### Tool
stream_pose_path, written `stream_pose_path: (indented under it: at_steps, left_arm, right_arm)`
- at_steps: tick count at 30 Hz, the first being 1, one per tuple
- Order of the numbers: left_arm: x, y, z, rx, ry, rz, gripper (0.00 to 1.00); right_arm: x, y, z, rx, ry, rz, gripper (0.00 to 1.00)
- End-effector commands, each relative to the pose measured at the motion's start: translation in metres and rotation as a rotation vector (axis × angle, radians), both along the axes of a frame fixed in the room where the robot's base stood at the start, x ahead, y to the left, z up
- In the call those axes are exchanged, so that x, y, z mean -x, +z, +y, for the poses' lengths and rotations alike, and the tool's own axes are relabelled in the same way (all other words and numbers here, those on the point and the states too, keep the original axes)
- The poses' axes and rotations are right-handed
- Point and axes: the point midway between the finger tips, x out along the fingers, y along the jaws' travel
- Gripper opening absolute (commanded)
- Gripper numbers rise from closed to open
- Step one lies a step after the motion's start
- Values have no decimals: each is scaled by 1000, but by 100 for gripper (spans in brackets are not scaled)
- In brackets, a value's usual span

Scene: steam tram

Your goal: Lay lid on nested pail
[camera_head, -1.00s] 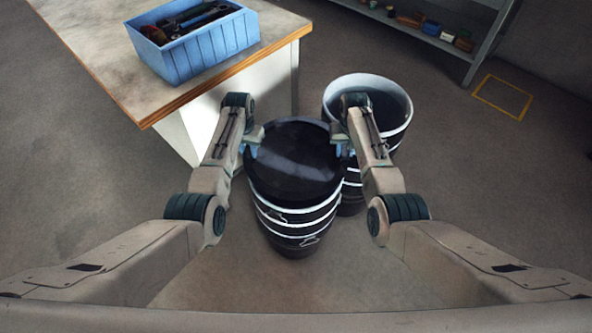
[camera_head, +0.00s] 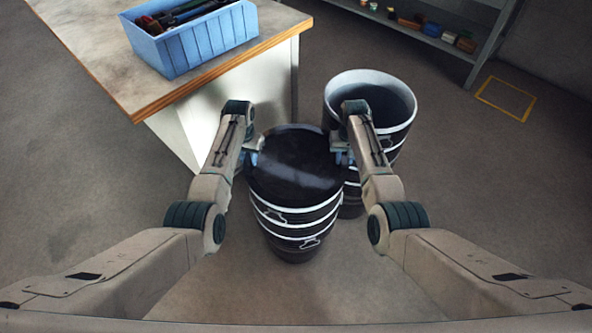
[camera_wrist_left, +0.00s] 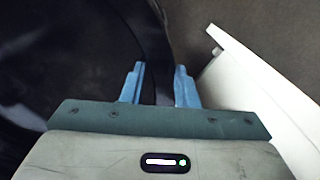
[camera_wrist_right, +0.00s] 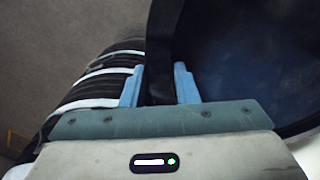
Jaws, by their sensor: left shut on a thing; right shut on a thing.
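A round black lid (camera_head: 296,165) lies level over the mouth of the black nested pail (camera_head: 297,222), which has white bands. I cannot tell whether the lid touches the pail's rim. My left gripper (camera_head: 254,150) is shut on the lid's left edge; the edge shows between its blue fingers in the left wrist view (camera_wrist_left: 160,88). My right gripper (camera_head: 342,150) is shut on the lid's right edge, seen between the fingers in the right wrist view (camera_wrist_right: 159,88). The lid hides the pail's inside.
A workbench (camera_head: 105,70) with a blue tool bin (camera_head: 205,42) is at the back left. A shelf (camera_head: 450,45) stands far right. The floor in front is clear.

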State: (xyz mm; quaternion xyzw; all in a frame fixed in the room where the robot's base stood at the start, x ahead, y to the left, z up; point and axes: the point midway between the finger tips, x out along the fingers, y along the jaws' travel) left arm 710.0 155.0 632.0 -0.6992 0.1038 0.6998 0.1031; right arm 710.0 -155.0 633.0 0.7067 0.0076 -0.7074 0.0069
Motion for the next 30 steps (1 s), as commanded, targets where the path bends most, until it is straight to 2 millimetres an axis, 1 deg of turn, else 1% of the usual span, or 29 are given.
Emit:
stream_pose_path:
  at_steps: [1,7,8,10,11,19,22,26,30]
  left_arm:
    - [0,-6,6,-10,1,1,0]
    - [0,-18,6,-11,1,1,0]
    - [0,-14,6,-10,2,1,33]
    - [0,-14,5,-9,2,2,47]
    - [0,-14,5,-8,1,2,49]
    - [0,-13,2,-3,1,0,49]
    - [0,-7,1,-3,0,-1,49]
    - [-1,12,1,-2,1,-4,49]
    - [-1,43,1,-2,0,-5,49]
  right_arm:
    - [-1,-5,-6,10,-4,-3,0]
    - [-1,-17,-6,11,-4,-3,0]
    - [-1,-13,-6,10,-4,-3,33]
    - [-1,-13,-5,9,-4,-2,47]
    - [-1,-13,-5,8,-3,-2,49]
    - [0,-13,-2,4,-1,0,49]
    - [0,-13,-2,3,-1,0,49]
    - [0,-13,-1,2,-1,0,49]
    - [0,-13,-1,1,-1,0,49]
